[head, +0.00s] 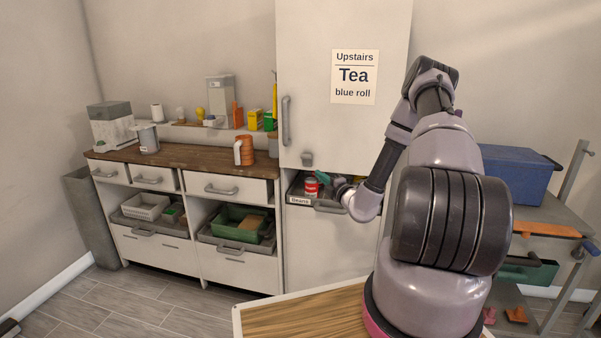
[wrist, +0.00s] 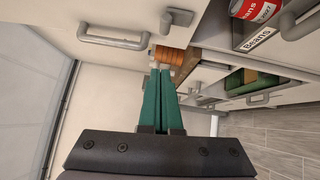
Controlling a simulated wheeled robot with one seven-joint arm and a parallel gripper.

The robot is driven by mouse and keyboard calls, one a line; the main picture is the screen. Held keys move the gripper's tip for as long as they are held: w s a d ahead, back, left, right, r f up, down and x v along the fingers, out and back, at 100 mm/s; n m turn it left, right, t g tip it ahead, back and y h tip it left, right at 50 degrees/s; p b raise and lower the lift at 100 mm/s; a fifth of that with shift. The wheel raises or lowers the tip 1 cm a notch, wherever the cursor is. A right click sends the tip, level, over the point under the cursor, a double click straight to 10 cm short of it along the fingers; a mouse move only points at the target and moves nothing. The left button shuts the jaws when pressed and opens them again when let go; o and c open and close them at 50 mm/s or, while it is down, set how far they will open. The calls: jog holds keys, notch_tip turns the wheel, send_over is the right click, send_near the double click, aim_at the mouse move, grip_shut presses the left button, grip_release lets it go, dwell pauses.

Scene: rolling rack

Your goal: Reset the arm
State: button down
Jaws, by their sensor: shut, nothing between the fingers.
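My gripper (head: 323,178) is in front of the tall white cabinet (head: 344,120), just above and right of a red beans can (head: 311,187). In the wrist view its two green fingers (wrist: 160,70) lie together, shut and empty. The can also shows at the top right of the wrist view (wrist: 252,8), apart from the fingers. It stands in a pulled-out drawer labelled "Beans" (head: 299,200). My arm is folded across the right of the head view and hides part of the cabinet.
Open trays below hold a green bin (head: 238,222) and a white basket (head: 146,206). At right, a metal rack carries a blue bin (head: 517,172). Floor between counter and my base is clear.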

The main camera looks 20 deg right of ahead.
jog(key=s+a+r+n+g+y, duration=0.4)
jog(key=a+r+n+g+y, duration=0.2)
jog(key=a+r+n+y, duration=0.7)
jog(key=s+a+r+n+g+h, duration=0.2)
jog(key=s+a+r+n+g, duration=0.1)
jog(key=s+r+n+g, duration=0.25)
jog(key=s+a+r+n+g+h, duration=0.2)
jog(key=s+a+r+n+g, duration=0.25)
jog(key=n, duration=0.45)
jog(key=s+d+r+n+h, duration=0.1)
jog(key=s+r+n+h, duration=0.2)
jog(key=s+n, duration=0.3)
jog(key=s+d+r+n+h, duration=0.25)
jog(key=s+n, duration=0.25)
jog(key=s, duration=0.4)
jog(key=s+d+r+n+t+h, duration=0.5)
jog(key=s+d+r+n+h, duration=0.1)
jog(key=s+d+r+n, duration=0.1)
jog(key=shift+s+d, duration=0.25)
jog(key=shift+d, duration=0.05)
jog(key=shift+n, duration=0.25)
